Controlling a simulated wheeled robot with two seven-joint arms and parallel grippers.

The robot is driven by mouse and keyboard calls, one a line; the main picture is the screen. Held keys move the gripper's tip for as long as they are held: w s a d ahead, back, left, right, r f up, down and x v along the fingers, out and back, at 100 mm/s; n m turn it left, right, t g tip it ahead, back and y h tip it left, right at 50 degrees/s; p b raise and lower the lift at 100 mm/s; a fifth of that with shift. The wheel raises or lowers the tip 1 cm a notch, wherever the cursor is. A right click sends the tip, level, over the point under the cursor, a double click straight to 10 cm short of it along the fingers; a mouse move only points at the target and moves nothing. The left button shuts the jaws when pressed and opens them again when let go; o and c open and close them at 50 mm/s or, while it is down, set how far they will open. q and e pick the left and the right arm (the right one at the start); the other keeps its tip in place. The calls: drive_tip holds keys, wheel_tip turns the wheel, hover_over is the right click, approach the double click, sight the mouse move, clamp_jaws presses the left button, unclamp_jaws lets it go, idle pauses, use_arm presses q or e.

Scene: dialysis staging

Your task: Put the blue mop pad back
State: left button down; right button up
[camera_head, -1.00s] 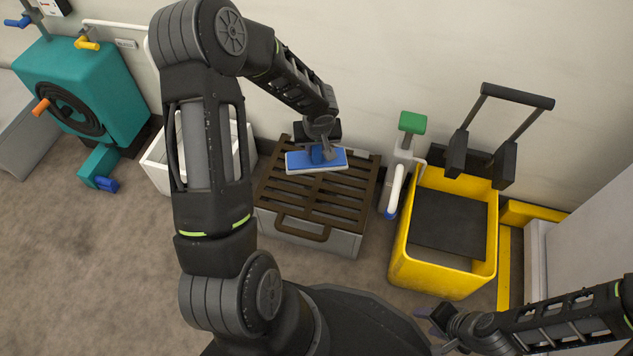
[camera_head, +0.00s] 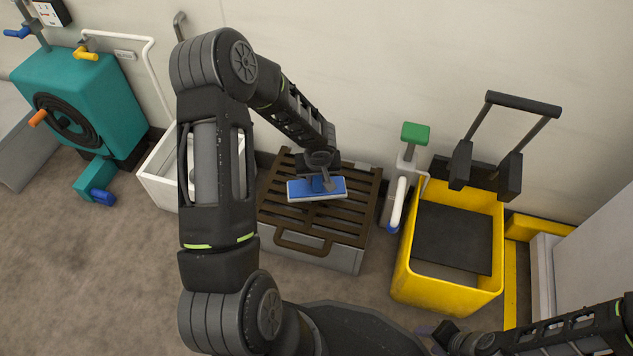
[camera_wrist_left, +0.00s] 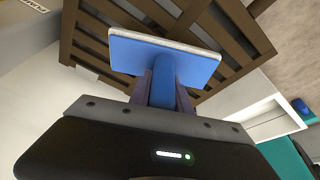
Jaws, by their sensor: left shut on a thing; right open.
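The blue mop pad (camera_head: 301,190) has a flat blue top, a pale underside and a raised blue grip. My left gripper (camera_head: 320,184) is shut on that grip from above. The pad is over the brown slatted rack (camera_head: 300,226) on a grey box. I cannot tell whether it touches the slats. In the left wrist view the pad (camera_wrist_left: 165,58) lies beyond the fingers, which clasp its grip (camera_wrist_left: 163,82), with the slats behind it. My right gripper (camera_head: 437,338) is low at the right, open and apart from the pad.
A yellow bucket (camera_head: 403,277) with a black wringer stands right of the rack. A green-topped dispenser (camera_head: 415,134) stands between them. A white bin (camera_head: 160,190) and a teal hose reel unit (camera_head: 92,100) are at the left. Carpet in front of the rack is clear.

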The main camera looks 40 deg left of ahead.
use_arm(q)
wheel_tip(320, 180, down, 2)
drive_tip(key=shift+f, duration=0.1)
use_arm(e)
drive_tip(key=shift+w+f, duration=0.1)
drive_tip(key=shift+f, duration=0.4)
use_arm(q)
drive_tip(key=shift+f+b, duration=0.15)
drive_tip(key=shift+b, duration=0.35)
drive_tip(key=c, duration=1.2)
unclamp_jaws()
use_arm(e)
drive_tip(key=shift+f, duration=0.2)
drive_tip(key=shift+r, duration=0.1)
